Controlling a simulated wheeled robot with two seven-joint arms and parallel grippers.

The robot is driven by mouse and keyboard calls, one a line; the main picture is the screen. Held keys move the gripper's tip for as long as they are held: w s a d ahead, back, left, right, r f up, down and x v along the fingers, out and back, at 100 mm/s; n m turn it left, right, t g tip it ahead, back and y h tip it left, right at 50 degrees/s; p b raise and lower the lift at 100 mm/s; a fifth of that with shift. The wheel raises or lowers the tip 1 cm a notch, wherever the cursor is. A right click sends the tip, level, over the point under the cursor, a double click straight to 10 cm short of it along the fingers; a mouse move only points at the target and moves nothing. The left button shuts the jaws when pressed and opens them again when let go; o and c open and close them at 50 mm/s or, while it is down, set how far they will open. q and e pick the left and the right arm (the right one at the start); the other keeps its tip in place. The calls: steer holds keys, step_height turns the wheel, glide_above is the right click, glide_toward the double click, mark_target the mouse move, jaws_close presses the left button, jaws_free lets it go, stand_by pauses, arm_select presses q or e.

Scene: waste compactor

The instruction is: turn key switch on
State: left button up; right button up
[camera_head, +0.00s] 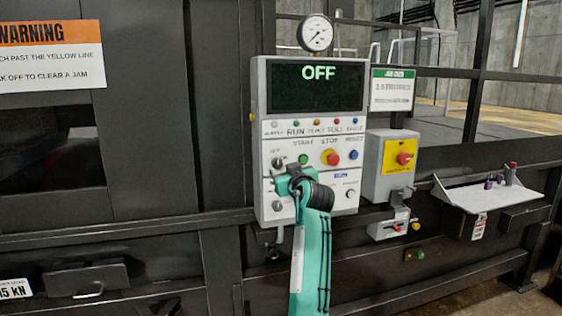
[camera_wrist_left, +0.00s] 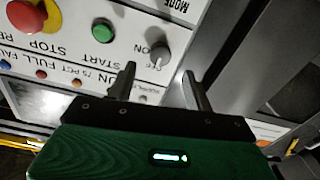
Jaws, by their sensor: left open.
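The grey control panel (camera_head: 262,110) has a dark screen that reads OFF. The key switch (camera_head: 277,163) is a small dark knob at the panel's left, below an OFF label. In the left wrist view the key switch (camera_wrist_left: 160,53) shows as a grey knob beside its printed labels, beyond the fingertips and roughly in line with the gap between them. My left gripper (camera_head: 288,178) is in front of the panel, just below and right of the switch. Its fingers (camera_wrist_left: 160,82) are apart with nothing between them. My right gripper is not in view.
A green START button (camera_wrist_left: 103,31) and a red stop button (camera_head: 330,157) sit right of the switch in the head view. A yellow-faced box with a red switch (camera_head: 404,158) and a white shelf (camera_head: 480,195) are farther right. A gauge (camera_head: 316,33) stands above.

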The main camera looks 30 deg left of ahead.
mark_target(278, 165)
arm_select(q)
steer(key=p+x, duration=0.1)
steer(key=x, duration=0.3)
steer(key=shift+w+a, duration=0.45)
steer(key=shift+a, duration=0.1)
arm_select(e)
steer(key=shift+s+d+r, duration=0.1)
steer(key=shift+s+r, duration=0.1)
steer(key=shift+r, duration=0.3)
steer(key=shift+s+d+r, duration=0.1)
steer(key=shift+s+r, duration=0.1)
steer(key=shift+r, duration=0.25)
arm_select(q)
steer(key=c, duration=1)
